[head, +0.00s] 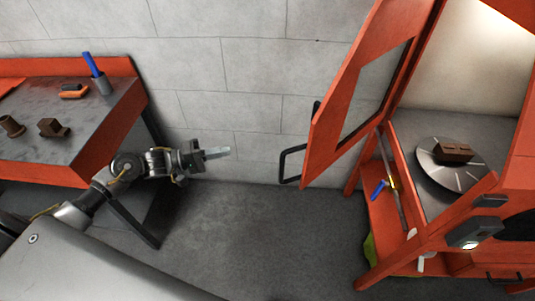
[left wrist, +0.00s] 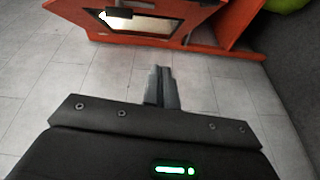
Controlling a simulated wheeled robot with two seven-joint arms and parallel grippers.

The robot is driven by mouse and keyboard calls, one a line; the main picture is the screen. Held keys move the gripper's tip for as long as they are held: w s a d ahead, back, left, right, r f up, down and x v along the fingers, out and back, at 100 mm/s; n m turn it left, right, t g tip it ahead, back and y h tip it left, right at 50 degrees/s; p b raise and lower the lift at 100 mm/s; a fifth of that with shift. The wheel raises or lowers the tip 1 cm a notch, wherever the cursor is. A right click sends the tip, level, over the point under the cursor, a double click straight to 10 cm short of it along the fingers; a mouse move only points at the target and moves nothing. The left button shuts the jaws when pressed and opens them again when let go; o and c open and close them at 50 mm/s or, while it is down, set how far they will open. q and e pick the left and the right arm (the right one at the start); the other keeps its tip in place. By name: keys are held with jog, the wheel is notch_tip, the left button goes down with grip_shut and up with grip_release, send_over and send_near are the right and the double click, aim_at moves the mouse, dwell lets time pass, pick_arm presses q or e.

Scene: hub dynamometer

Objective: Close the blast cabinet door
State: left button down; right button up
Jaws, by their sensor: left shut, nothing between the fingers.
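The blast cabinet (head: 430,235) is orange and stands at the right of the head view. Its door (head: 335,125) is swung open toward the left, with a window in it and a black handle (head: 290,165) near its lower free edge. Inside, a round turntable (head: 440,180) carries a brown block (head: 453,151). My left gripper (head: 222,153) is shut and empty, left of the handle and apart from it. In the left wrist view, the shut fingers (left wrist: 162,88) show below the orange door (left wrist: 165,22). My right gripper is in neither view.
An orange workbench (head: 75,120) with a grey top stands at the left, holding brown parts, an orange-and-black item (head: 74,91) and a cup (head: 103,84) with a blue tool. Grey floor (head: 250,230) lies clear between bench and cabinet. A block wall (head: 230,60) stands behind.

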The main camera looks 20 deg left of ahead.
pick_arm(q)
notch_tip(320, 180, up, 4)
jog(key=s+d+g+h, duration=0.1)
jog(key=s+d+g, duration=0.1)
jog(key=s+d+p+x, duration=0.1)
jog(key=s+p+x, duration=0.1)
jog(key=x, duration=1)
jog(key=shift+d+r+p, duration=0.2)
jog(key=shift+d+p, duration=0.1)
jog(key=shift+p, duration=0.6)
